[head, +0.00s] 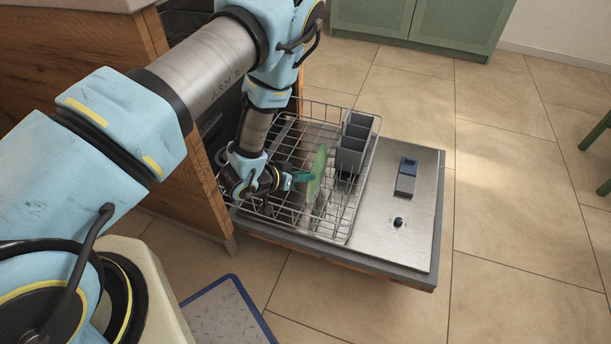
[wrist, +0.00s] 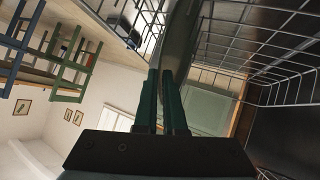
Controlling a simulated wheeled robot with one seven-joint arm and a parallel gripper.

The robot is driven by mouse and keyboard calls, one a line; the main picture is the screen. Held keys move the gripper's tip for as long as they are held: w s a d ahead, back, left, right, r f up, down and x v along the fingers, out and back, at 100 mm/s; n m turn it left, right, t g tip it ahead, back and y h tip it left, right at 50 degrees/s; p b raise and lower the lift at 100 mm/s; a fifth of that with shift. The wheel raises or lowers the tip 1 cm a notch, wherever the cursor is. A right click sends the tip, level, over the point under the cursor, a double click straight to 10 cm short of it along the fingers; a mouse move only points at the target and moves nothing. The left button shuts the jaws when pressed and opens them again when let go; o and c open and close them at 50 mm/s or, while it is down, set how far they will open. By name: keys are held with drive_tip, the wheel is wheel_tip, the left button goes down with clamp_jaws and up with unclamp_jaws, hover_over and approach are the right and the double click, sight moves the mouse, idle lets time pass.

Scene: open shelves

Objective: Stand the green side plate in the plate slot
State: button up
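The green side plate (head: 317,172) stands on edge, close to upright, over the wire dish rack (head: 345,232) of the open dishwasher. My gripper (head: 300,176) reaches it from the left and is shut on its near part. In the wrist view the plate (wrist: 181,45) shows edge-on and dark between the two green fingers (wrist: 166,105). Thin wire tines stand in the rack below the plate. I cannot tell whether its lower edge sits in the plate slot or hangs just above it.
A grey cutlery basket (head: 352,145) stands in the rack right behind the plate. The open dishwasher door (head: 415,215) lies flat to the right. Tiled floor is free beyond the door.

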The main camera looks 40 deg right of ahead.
drive_tip(key=o, duration=0.5)
drive_tip(key=p+v, duration=0.1)
drive_tip(key=v, duration=0.9)
drive_tip(key=shift+a+r, duration=0.2)
drive_tip(key=shift+a, duration=0.15)
